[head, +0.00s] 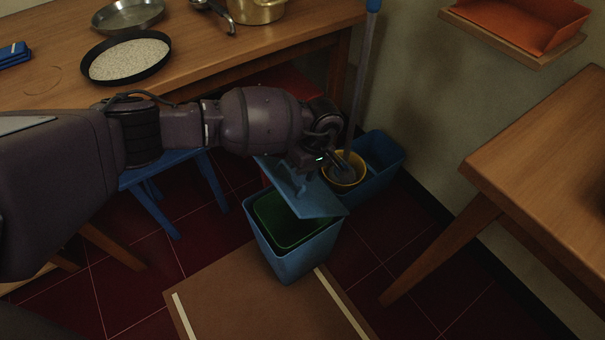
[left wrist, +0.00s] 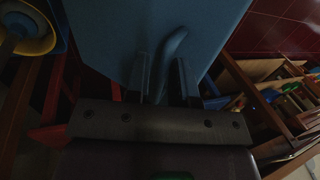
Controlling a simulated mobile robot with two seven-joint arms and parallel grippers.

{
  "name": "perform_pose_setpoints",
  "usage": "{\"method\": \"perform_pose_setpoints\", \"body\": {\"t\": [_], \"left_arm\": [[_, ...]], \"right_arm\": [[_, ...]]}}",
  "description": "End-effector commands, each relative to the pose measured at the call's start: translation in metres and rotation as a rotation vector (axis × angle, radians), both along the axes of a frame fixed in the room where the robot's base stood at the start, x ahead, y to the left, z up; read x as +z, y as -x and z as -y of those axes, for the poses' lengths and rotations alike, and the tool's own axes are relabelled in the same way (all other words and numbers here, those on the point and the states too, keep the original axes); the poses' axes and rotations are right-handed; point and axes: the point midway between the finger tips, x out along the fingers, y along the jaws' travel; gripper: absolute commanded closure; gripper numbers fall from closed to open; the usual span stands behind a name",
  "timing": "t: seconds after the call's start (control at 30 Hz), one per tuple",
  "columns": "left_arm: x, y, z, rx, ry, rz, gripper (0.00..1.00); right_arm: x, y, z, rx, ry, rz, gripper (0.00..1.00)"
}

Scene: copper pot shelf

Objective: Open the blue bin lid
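The blue bin (head: 292,262) stands on the floor with its lid (head: 318,203) raised and tilted. The green inside (head: 279,222) shows below the lid. My left gripper (head: 296,181) is at the handle on the lid's upper face, partly hidden by my wrist. In the left wrist view, the blue lid (left wrist: 105,35) fills the upper middle, and its curved handle (left wrist: 169,52) lies between the two close-set fingers (left wrist: 164,82). The gripper looks shut on the handle. My right gripper is not in view.
A blue bucket (head: 385,160) and a yellow-rimmed pail (head: 344,182) with a mop stand behind the bin. A brown board (head: 235,310) lies in front. A blue stool (head: 150,205) is at left. Wooden tables (head: 230,55) stand behind and at right (head: 545,160).

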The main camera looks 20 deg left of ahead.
Motion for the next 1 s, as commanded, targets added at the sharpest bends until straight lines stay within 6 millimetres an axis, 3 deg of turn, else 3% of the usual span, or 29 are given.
{"method": "perform_pose_setpoints", "body": {"t": [0.03,0.1,0.47,1.0], "left_arm": [[0.000,0.000,0.000,-0.001,0.001,0.001,0.71],[0.000,0.000,0.000,0.000,0.001,0.001,0.62],[0.005,-0.001,0.001,0.000,0.000,0.002,0.62],[0.090,-0.021,0.016,-0.001,0.000,0.006,0.62]], "right_arm": [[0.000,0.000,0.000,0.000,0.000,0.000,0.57],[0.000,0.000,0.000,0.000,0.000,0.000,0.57],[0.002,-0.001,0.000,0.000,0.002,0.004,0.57],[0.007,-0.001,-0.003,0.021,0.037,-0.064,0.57]]}}
